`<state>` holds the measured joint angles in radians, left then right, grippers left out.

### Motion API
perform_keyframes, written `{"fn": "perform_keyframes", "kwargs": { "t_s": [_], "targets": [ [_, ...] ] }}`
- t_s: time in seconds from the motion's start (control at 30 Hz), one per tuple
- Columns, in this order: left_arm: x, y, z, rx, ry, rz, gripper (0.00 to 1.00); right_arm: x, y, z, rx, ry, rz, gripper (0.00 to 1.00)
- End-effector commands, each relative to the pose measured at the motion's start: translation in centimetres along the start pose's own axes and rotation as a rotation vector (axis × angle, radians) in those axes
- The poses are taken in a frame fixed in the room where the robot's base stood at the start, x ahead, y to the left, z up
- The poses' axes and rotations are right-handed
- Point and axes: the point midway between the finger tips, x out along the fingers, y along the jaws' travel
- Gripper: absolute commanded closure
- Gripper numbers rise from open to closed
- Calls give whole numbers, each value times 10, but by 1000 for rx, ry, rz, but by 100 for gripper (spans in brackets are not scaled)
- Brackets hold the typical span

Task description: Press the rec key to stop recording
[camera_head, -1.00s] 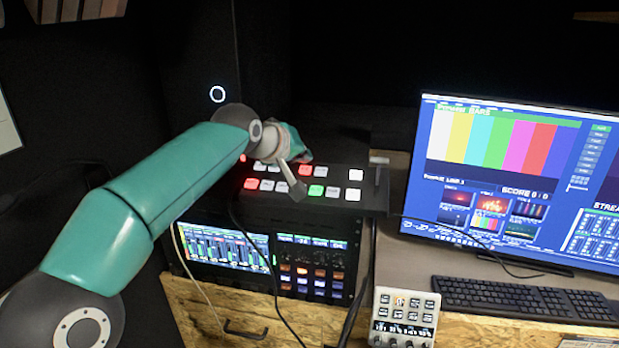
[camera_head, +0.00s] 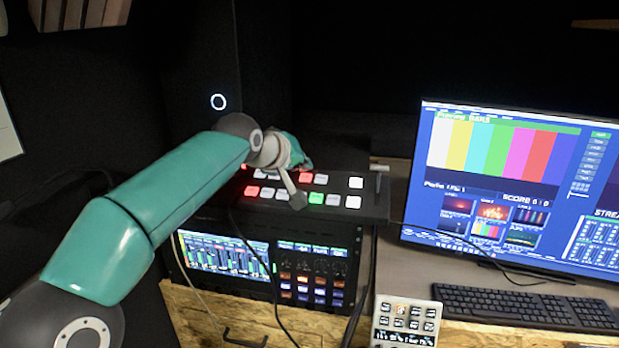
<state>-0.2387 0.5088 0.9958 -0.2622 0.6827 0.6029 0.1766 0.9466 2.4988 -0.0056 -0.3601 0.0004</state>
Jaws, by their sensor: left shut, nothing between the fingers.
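A dark switcher panel (camera_head: 371,208) with two rows of square keys lies in the middle of the head view. Its keys are white, with red keys (camera_head: 252,191) and a green key (camera_head: 316,198) lit. I cannot read which key is rec. My left gripper (camera_head: 297,200) is shut and empty, with its tip over the lower row, left of the green key. I cannot tell whether the tip touches a key. My left arm and wrist hide the panel's upper left part. My right gripper is not in view.
A rack unit with a level screen (camera_head: 222,253) and a coloured key block stands below the panel. A small white keypad (camera_head: 406,318) stands at the front. A monitor (camera_head: 520,180) and black keyboard (camera_head: 520,306) are at the right. A cable hangs below the panel.

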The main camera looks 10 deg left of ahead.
Motion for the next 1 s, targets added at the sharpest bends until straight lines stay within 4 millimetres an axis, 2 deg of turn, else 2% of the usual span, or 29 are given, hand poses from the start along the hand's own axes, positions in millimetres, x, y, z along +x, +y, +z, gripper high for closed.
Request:
{"fn": "perform_keyframes", "kwargs": {
  "t_s": [1.0],
  "targets": [
    [5,-2,4,1,-1,1,100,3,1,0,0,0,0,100]
  ]
}}
